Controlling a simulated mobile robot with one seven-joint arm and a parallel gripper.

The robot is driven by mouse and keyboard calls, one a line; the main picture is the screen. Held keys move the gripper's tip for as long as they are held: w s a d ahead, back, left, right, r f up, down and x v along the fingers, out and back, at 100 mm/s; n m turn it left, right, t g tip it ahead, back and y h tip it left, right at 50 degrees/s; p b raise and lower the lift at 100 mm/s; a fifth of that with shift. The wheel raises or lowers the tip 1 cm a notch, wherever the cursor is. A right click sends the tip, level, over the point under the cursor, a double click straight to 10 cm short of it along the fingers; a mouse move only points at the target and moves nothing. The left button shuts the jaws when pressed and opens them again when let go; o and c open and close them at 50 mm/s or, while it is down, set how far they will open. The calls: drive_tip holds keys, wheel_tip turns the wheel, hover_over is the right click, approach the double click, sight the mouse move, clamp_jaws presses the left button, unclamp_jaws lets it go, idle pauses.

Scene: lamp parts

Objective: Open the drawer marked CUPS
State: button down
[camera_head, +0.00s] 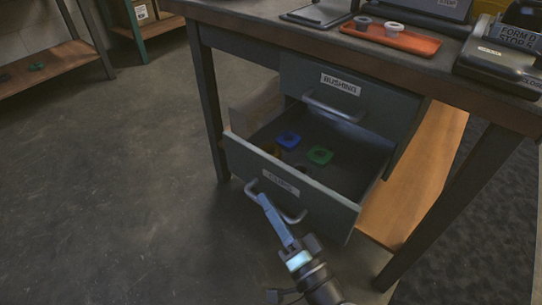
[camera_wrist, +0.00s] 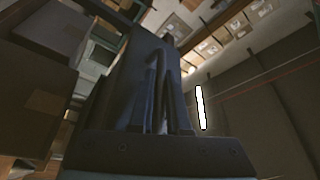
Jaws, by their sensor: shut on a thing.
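The drawer marked CUPS (camera_head: 300,202) is the lower drawer under the workbench. It is pulled well out, and its inside shows. A blue ring-like part (camera_head: 288,139), a green one (camera_head: 320,155) and a darker brownish one at the near wall lie in it. My gripper (camera_head: 266,203) is at the drawer's curved bar handle (camera_head: 292,217), shut on it near its left part.
The drawer marked BUSHING (camera_head: 340,84) above is slightly out or near shut; I cannot tell which. The workbench (camera_head: 235,15) carries an orange tray (camera_head: 390,41) with two ring parts. A bench leg (camera_head: 450,205) stands to the right. The floor (camera_head: 120,190) at left is clear.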

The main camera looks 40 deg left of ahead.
drive_tip(key=c, duration=0.9)
unclamp_jaws()
drive_tip(key=shift+d, duration=0.15)
drive_tip(key=p+v, duration=0.2)
drive_tip(key=v, duration=1.1)
drive_tip(key=shift+w, duration=0.1)
